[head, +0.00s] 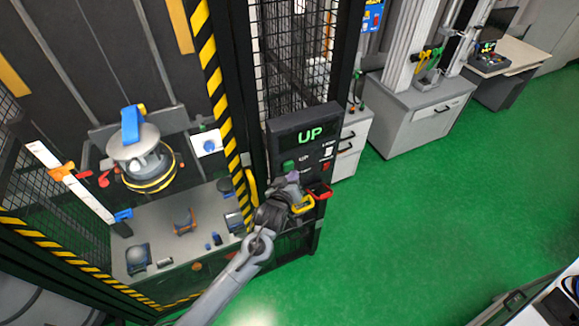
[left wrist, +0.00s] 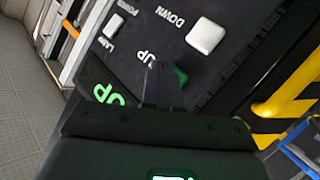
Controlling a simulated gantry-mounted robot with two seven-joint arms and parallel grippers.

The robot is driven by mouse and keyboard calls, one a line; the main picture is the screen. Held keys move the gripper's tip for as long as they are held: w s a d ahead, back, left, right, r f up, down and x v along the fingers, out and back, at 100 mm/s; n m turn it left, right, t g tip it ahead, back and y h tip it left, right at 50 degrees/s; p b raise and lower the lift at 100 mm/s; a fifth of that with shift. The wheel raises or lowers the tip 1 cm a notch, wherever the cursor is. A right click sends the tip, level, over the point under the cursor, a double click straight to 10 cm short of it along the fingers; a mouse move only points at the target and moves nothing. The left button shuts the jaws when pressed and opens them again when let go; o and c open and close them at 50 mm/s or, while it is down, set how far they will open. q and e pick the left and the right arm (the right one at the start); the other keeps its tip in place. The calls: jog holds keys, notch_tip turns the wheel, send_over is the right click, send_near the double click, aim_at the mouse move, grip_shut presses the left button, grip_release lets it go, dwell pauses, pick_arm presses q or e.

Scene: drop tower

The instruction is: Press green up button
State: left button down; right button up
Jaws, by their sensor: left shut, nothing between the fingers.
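The control box (head: 303,118) stands on the drop tower's front post, with a lit green "UP" display (head: 310,134). The green up button (head: 288,166) is on its face below the display. In the left wrist view the green button (left wrist: 181,76) shows beside my fingers, partly hidden by them. My left gripper (head: 292,177) is shut and empty, its tips in front of the panel close to the green button. I cannot tell whether they touch it. In the left wrist view its fingers (left wrist: 162,80) point at the panel by the "UP" label. My right gripper is not in view.
A white "DOWN" button (left wrist: 205,36) and a smaller white lamp switch (left wrist: 111,27) sit on the same panel. A red button (head: 326,165) is at its right. Black-yellow striped posts and mesh stand left. Green floor (head: 430,210) is clear at right.

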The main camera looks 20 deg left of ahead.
pick_arm(q)
jog(key=shift+s+d, duration=0.1)
jog(key=s+d+p, duration=0.2)
jog(key=s+d, duration=0.1)
jog(key=shift+d+p, duration=0.3)
dwell(0.4)
dwell(0.3)
